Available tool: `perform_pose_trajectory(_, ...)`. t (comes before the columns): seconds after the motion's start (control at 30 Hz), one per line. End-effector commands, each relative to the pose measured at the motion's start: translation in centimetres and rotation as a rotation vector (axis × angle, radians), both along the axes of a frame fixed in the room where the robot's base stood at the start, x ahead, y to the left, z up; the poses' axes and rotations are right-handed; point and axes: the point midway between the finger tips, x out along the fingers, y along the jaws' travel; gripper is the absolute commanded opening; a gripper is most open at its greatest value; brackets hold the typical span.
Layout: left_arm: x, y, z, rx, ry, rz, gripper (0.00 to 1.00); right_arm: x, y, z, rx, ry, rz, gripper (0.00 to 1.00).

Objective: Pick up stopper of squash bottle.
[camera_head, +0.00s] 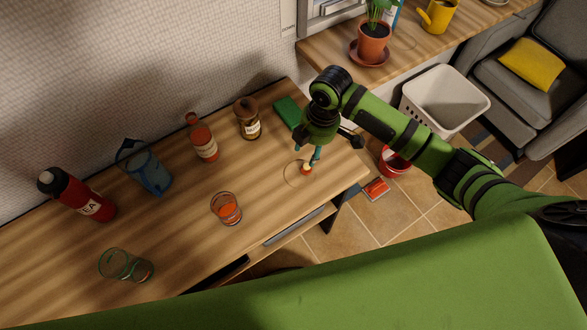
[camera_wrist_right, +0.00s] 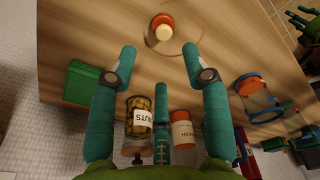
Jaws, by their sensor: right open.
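The stopper (camera_head: 306,170), small and orange-red, lies on the wooden table near its right end. In the right wrist view the stopper (camera_wrist_right: 163,26) shows red with a cream middle, just beyond the fingertips. My right gripper (camera_head: 312,154) is above it with teal fingers pointing down. In the wrist view the right gripper (camera_wrist_right: 161,58) is open and empty. The squash bottle (camera_head: 203,139) stands upright farther back on the table; its label shows in the wrist view (camera_wrist_right: 183,135). What looks like my left gripper (camera_wrist_right: 303,20) is partly visible at the wrist view's top right corner.
A nuts jar (camera_head: 248,120) and a green block (camera_head: 287,111) are behind the right gripper. A glass of orange drink (camera_head: 227,209), a blue jug (camera_head: 148,169), a tea flask (camera_head: 80,196) and a green-rimmed glass (camera_head: 126,266) stand farther left. Bare wood surrounds the stopper.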

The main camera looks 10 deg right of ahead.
Motion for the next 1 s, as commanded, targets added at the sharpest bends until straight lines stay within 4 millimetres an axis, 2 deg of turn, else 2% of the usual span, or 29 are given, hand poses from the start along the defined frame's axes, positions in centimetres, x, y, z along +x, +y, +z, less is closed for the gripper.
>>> perform_pose_trajectory(0.23,0.0,-2.0,1.0,-0.026,-0.001,0.006,0.4,-0.4,0.2,-2.2,-0.007,0.013,0.01,0.48)
perform_pose_trajectory(0.4,0.0,-2.3,2.1,-0.029,-0.001,0.004,0.4,-1.0,0.6,-4.7,-0.007,0.014,0.008,0.48)
perform_pose_trajectory(0.5,0.0,-2.2,2.0,-0.028,-0.001,0.003,0.4,-0.8,0.8,-6.1,-0.006,0.009,0.008,0.48)
perform_pose_trajectory(0.8,0.1,-1.5,2.0,-0.019,-0.002,0.001,0.4,-0.7,0.8,-6.8,-0.006,0.006,0.009,0.48)
perform_pose_trajectory(0.83,0.1,-1.5,2.0,-0.019,-0.002,0.001,0.4,-0.7,0.8,-6.8,-0.007,0.006,0.009,0.44)
perform_pose_trajectory(0.87,0.1,-1.5,2.0,-0.019,-0.002,0.001,0.4,-0.7,0.8,-6.8,-0.006,0.006,0.009,0.32)
perform_pose_trajectory(0.97,0.1,-1.5,2.0,-0.019,-0.002,0.002,0.4,-0.7,0.8,-6.8,-0.006,0.006,0.009,0.09)
perform_pose_trajectory(1.0,0.1,-1.5,2.0,-0.019,-0.002,0.002,0.4,-0.7,0.8,-6.8,-0.007,0.006,0.009,0.05)
